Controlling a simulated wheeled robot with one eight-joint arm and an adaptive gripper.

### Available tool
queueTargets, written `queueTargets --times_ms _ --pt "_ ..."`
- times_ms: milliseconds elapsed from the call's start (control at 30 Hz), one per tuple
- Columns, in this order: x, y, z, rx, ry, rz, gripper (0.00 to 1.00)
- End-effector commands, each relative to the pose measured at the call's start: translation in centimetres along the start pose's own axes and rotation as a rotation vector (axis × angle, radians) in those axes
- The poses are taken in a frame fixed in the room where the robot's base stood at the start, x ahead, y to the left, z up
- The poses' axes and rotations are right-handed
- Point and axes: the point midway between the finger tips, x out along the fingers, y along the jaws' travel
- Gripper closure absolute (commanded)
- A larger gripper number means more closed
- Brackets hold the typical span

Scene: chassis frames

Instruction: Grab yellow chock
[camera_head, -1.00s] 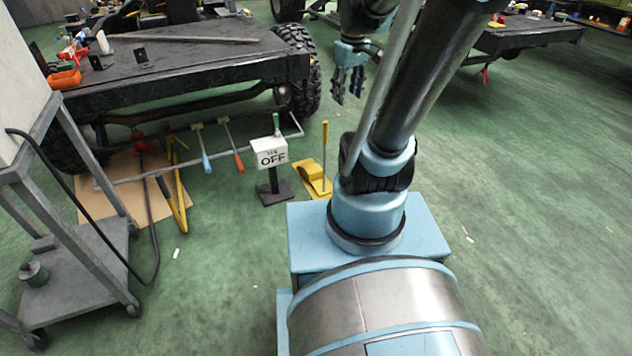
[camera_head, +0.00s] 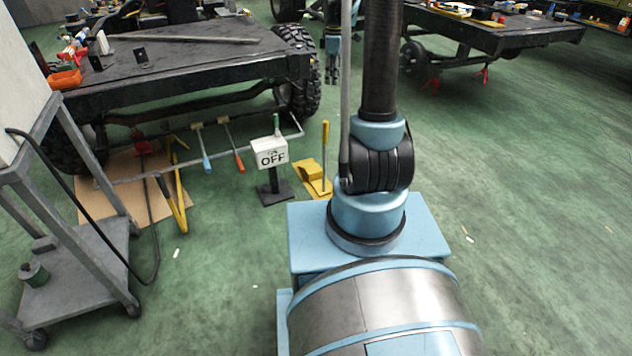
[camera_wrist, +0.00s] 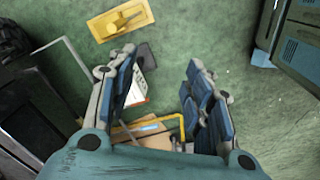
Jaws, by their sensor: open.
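The yellow chock (camera_head: 309,171) sits on the green floor right of the OFF sign, with a thin yellow upright handle (camera_head: 325,148) beside it. In the wrist view the yellow chock (camera_wrist: 120,20) lies at the top, beyond my fingertips and clear of them. My gripper (camera_wrist: 160,75) is open and empty, its two blue-padded fingers spread apart.
The OFF sign (camera_head: 271,155) on its dark stand is close left of the chock. A chassis frame (camera_head: 180,60) with a big tyre (camera_head: 299,70) stands behind. A grey cart (camera_head: 75,270) is at left. Floor at right is largely clear.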

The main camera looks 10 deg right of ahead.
Motion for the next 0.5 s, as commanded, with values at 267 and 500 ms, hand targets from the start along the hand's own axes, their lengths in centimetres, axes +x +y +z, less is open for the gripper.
queueTargets --times_ms 267,500 --pt "6.1 6.4 -1.8 -0.216 -0.004 -0.023 0.53" --pt "12.4 10.8 -3.0 -0.401 -0.003 -0.042 0.53"
